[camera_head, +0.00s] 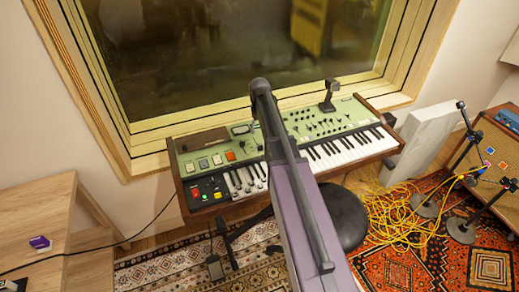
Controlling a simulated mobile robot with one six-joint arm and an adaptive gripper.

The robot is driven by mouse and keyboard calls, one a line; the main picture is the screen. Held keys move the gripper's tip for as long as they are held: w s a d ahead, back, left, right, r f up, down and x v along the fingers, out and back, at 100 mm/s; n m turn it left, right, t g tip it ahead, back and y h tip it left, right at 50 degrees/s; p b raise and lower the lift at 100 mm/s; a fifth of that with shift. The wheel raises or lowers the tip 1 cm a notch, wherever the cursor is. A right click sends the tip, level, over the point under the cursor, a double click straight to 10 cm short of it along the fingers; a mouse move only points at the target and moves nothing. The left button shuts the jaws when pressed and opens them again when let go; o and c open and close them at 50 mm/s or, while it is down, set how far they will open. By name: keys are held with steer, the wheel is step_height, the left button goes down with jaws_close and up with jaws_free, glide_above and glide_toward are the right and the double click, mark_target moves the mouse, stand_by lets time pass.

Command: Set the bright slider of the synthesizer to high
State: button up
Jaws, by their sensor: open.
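The synthesizer (318,127) stands below the window, with a pale green panel, wooden end cheeks and a black-and-white keyboard. Small dark sliders and knobs crowd its upper panel, partly behind my arm. They are too small to read, so I cannot tell which is the bright slider or where it is set. My arm rises from the bottom of the picture and crosses the middle of the synthesizer, hiding part of its panel and keys. I cannot make out my gripper in this view.
A dark upright object (329,96) stands at the synthesizer's back edge. A dark round stool (344,218) is in front. Yellow cables (392,212) and stands lie right, near an amplifier (491,160). A wooden desk (38,222) is left. Patterned rugs (150,272) cover the floor.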

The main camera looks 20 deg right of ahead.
mark_target(260, 145)
steer(key=shift+f+b, duration=4.55)
steer(key=shift+f, duration=0.25)
jaws_close()
